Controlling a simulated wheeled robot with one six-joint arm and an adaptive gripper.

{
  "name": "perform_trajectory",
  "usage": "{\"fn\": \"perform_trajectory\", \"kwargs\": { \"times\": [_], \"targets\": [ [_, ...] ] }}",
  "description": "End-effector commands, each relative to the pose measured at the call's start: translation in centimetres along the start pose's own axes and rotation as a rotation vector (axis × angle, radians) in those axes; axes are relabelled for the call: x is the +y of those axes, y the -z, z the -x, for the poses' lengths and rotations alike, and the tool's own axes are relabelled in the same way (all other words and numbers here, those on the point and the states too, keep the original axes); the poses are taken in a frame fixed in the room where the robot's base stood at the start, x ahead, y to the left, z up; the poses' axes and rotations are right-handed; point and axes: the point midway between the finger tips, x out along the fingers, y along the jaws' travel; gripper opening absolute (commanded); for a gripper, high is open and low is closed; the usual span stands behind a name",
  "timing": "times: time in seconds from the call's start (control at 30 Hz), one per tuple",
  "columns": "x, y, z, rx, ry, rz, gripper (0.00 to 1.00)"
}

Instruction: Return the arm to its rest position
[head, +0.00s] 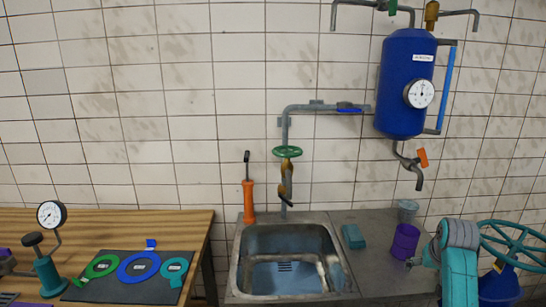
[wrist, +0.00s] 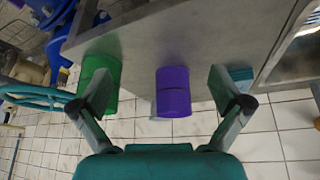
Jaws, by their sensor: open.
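My gripper (wrist: 160,84) is open in the wrist view, with its two grey fingers spread wide. A purple cylinder (wrist: 173,92) shows in the gap between them, touching neither finger in the picture; its exact distance is unclear. The same purple cylinder stands on the counter in the head view (head: 405,242). A green cylinder (wrist: 101,72) is partly hidden behind the left finger. In the head view my teal and grey arm is at the lower right, beside the purple cylinder, and the gripper is mostly hidden or out of frame.
A blue tank (head: 405,85) hangs above. A large teal handwheel (head: 512,245) is right of my arm. A wooden bench (head: 130,222) stands left.

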Motion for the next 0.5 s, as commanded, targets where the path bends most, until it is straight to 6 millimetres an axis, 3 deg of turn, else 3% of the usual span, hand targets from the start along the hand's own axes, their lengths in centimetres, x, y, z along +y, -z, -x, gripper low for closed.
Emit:
{"fn": "perform_trajectory", "kwargs": {
  "times": [0.3,0.5],
  "targets": [
    [-2.9,-8.2,-6.8,0.082,0.016,0.031,1.0],
    [-4.7,-14.4,-10.0,0.149,0.03,0.053,1.0]
  ]
}}
